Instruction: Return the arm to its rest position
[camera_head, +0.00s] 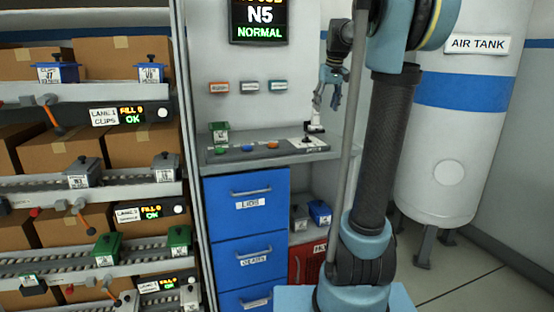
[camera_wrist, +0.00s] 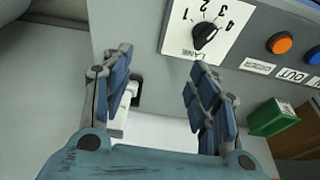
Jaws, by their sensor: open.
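My arm (camera_head: 385,150) rises on the right of the head view, and its far end hangs over the counter. My gripper (camera_head: 328,98) points down above the right end of the control panel. In the wrist view its two blue padded fingers (camera_wrist: 163,88) are spread apart with nothing held. A white part (camera_wrist: 124,108) beside a dark slot shows behind and between the fingers; I cannot tell what it is. The lane selector (camera_wrist: 204,36), a black knob on a white plate marked 1 to 4, is just beyond the fingers, apart from them.
The control panel (camera_head: 235,155) carries several coloured buttons, and a green bin (camera_head: 219,133) stands at its left end. Blue drawers (camera_head: 247,222) are below. Racks with cartons (camera_head: 118,60) and small bins fill the left. An air tank (camera_head: 450,140) stands at right.

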